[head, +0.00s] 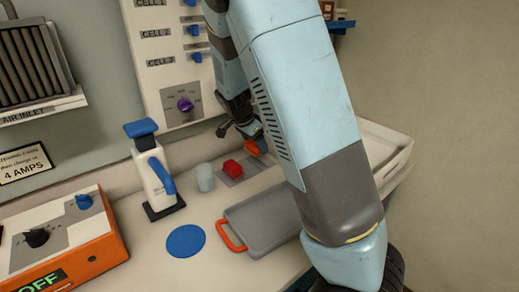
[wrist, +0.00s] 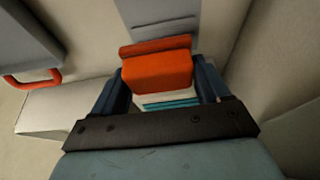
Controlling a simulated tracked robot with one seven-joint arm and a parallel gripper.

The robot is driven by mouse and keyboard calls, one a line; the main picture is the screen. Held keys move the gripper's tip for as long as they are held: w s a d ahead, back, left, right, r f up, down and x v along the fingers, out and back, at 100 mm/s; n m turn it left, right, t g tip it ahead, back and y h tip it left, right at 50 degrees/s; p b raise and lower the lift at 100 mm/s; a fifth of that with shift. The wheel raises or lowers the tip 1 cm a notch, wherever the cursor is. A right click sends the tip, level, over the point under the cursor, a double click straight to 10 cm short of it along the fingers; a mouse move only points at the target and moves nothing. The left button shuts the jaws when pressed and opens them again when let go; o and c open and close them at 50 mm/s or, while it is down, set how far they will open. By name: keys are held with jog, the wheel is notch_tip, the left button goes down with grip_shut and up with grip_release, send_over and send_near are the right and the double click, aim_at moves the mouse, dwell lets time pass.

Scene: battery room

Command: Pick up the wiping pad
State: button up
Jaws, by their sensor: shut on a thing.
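The wiping pad has an orange block-shaped back with pale and teal layers under it. In the wrist view, the wiping pad (wrist: 157,72) sits between the two dark blue fingers of my gripper (wrist: 163,88), which is shut on it. In the head view, a bit of orange, the wiping pad (head: 257,145), shows at the end of my gripper (head: 248,136), near the back wall and above the right part of the bench. My arm hides much of the area there. I cannot tell whether the pad touches the surface below.
An orange charger box (head: 75,245) is left. A white open bin (head: 388,145) is right.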

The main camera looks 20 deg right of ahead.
aim_at(253, 152)
jog(key=r, duration=0.1)
jog(key=s+a+r, duration=0.1)
jog(key=s+r, duration=0.1)
jog(key=shift+s+a+r, duration=0.15)
jog(key=shift+a, duration=0.1)
jog(key=s+a+r, duration=0.3)
jog(key=s+a, duration=0.1)
jog(key=s, duration=0.3)
jog(key=shift+s+a+r, duration=0.25)
jog(key=shift+a+r, duration=0.05)
jog(key=shift+r, duration=0.05)
jog(key=o, duration=0.5)
jog(key=c, duration=0.3)
jog(key=shift+c, duration=0.4)
